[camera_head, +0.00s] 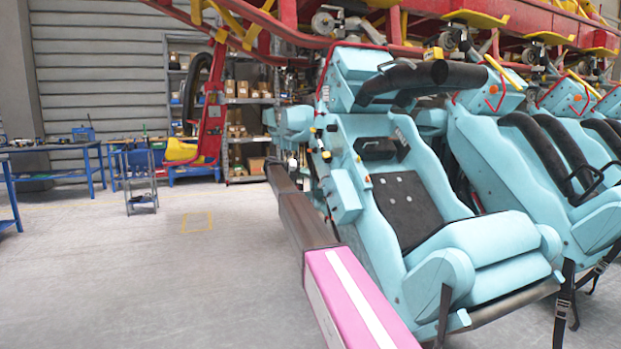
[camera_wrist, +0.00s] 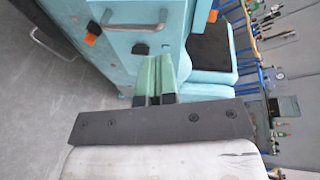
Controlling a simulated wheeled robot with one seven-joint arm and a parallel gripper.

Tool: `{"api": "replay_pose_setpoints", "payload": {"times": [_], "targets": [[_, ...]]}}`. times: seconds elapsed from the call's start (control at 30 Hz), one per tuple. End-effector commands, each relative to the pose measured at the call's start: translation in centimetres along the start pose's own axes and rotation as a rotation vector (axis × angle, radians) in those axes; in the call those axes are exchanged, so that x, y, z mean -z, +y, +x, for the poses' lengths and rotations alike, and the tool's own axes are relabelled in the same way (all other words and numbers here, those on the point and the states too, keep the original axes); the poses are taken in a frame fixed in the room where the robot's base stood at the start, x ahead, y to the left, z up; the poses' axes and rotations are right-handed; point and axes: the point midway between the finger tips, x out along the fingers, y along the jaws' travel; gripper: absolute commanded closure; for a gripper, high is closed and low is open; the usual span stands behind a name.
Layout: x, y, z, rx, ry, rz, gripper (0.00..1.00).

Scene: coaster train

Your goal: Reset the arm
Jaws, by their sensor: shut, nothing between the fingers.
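My gripper (camera_wrist: 156,65) shows in the wrist view, with its pale green fingers closed together and nothing between them. The fingers point at a light blue panel (camera_wrist: 120,45) of the coaster train. I cannot tell whether the fingertips touch the panel. In the head view, light blue coaster seats (camera_head: 480,262) with black pads and black restraints fill the right side. A long beam with a pink, white-striped near end runs up beside the nearest seat. I cannot make out my gripper in the head view.
A metal handle (camera_wrist: 132,22) sticks out from the panel in the wrist view. Red track structure (camera_head: 300,38) runs overhead. The grey floor (camera_head: 130,275) at left is clear.

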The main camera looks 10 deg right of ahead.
Motion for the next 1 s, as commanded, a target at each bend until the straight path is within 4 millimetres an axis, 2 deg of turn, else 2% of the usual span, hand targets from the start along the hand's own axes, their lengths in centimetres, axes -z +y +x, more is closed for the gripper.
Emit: {"api": "replay_pose_setpoints", "payload": {"times": [0.1, 0.23, 0.33, 0.47, 0.57, 0.77, 0.87, 1.0], "targets": [[-1.0, -0.2, -2.3, 0.000, 0.000, 0.001, 1.00], [-1.8, -0.3, -4.3, 0.000, -0.001, 0.001, 1.00], [-2.0, -0.4, -5.2, 0.001, -0.003, -0.001, 1.00], [-1.3, -0.4, -4.8, 0.010, -0.060, -0.016, 1.00], [-0.1, -0.3, -3.8, 0.027, -0.168, -0.049, 1.00], [3.0, 0.3, -2.1, 0.079, -0.505, -0.193, 1.00], [5.2, 0.9, -2.1, 0.107, -0.694, -0.303, 1.00], [9.1, 2.5, -3.0, 0.136, -0.959, -0.494, 1.00]]}}
